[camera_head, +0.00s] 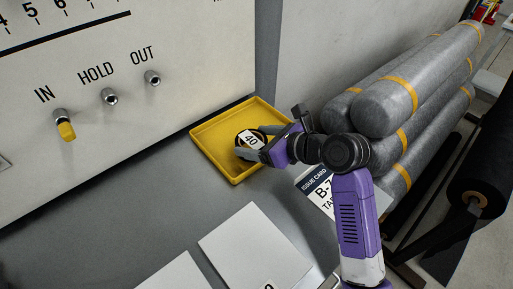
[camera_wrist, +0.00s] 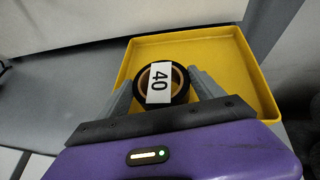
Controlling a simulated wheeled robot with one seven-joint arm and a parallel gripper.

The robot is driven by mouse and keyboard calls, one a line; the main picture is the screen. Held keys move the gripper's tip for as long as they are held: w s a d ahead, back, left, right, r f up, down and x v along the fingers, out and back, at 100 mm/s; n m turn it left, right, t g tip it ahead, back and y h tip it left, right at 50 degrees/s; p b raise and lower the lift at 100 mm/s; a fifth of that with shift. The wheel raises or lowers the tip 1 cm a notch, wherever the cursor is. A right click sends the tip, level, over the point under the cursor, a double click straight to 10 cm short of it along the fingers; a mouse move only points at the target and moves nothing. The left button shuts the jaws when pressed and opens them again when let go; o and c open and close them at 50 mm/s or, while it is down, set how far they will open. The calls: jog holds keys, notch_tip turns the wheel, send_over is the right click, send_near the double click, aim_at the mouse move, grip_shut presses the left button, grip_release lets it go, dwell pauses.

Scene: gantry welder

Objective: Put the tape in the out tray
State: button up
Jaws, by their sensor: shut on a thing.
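The tape is a black roll with a tan core and a white label reading 40. In the head view the tape (camera_head: 248,138) is at the yellow tray. It also shows in the wrist view as the tape (camera_wrist: 160,84). The yellow tray (camera_head: 212,152) is shallow and stands on the grey bench against the panel; the wrist view shows its rim (camera_wrist: 180,36) around the tape. My gripper (camera_head: 252,143) is shut on the tape, one finger on each side of it, over the tray. I cannot tell whether the tape touches the tray floor.
A white panel (camera_head: 130,110) with knobs marked IN, HOLD and OUT stands behind the tray. Grey rolls with yellow bands (camera_head: 390,105) are stacked at the right. An issue card (camera_head: 318,190) is beside my arm. White sheets (camera_head: 255,250) lie at the front of the bench.

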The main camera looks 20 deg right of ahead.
jog(key=shift+f+b, duration=0.5)
jog(key=shift+f, duration=0.35)
jog(key=shift+r, duration=0.1)
jog(key=o, duration=1.5)
